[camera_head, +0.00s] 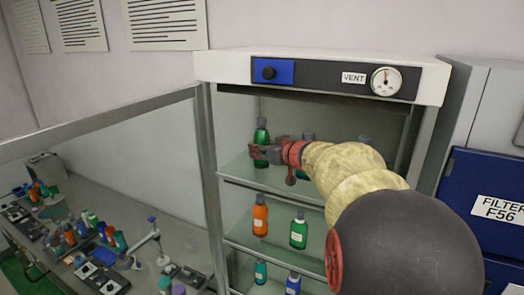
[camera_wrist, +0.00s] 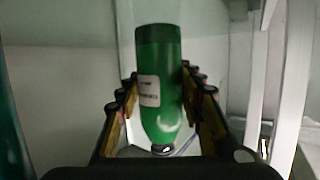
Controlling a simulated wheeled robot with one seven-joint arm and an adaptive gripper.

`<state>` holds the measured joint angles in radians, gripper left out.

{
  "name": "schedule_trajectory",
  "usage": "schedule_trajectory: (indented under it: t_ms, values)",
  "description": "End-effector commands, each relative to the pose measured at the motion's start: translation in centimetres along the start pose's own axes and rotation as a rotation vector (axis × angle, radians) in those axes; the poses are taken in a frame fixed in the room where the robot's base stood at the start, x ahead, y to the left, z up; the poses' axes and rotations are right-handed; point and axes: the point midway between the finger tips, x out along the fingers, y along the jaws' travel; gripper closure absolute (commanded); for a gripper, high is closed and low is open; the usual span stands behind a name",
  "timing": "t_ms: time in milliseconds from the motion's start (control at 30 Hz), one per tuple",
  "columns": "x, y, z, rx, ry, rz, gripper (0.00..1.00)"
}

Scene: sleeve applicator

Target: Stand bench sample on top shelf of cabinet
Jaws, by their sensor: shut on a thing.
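The bench sample, a green bottle with a dark cap (camera_head: 261,133), is upright inside the cabinet at the left of the top shelf (camera_head: 236,168). My gripper (camera_head: 262,153) reaches in from the right and is shut on the bottle. In the wrist view the green bottle (camera_wrist: 174,90), with a white label, sits between the two fingers of my gripper (camera_wrist: 160,108). I cannot tell whether its base touches the glass shelf. The white cabinet (camera_head: 225,64) is open at the front.
Other bottle caps (camera_head: 308,136) show behind my arm on the top shelf. An orange bottle (camera_head: 260,215) and a green bottle (camera_head: 298,231) stand one shelf lower. The framed glass door (camera_head: 120,120) stands open at left, before a cluttered bench (camera_head: 150,190). Blue boxes (camera_head: 480,190) stand at right.

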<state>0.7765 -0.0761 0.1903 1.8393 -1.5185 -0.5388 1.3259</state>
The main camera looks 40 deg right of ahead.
Motion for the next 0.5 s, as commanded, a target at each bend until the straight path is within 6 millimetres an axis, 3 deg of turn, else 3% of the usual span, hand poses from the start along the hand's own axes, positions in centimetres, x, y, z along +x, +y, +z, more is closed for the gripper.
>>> schedule_trajectory:
  t_ms: [333,367,500]
  values:
    - [0.05,0.0,0.19,-0.002,0.001,0.0,0.97]
    - [0.07,0.01,0.26,-0.002,0.0,0.0,0.62]
    - [0.06,0.01,0.25,-0.001,0.0,0.0,0.54]
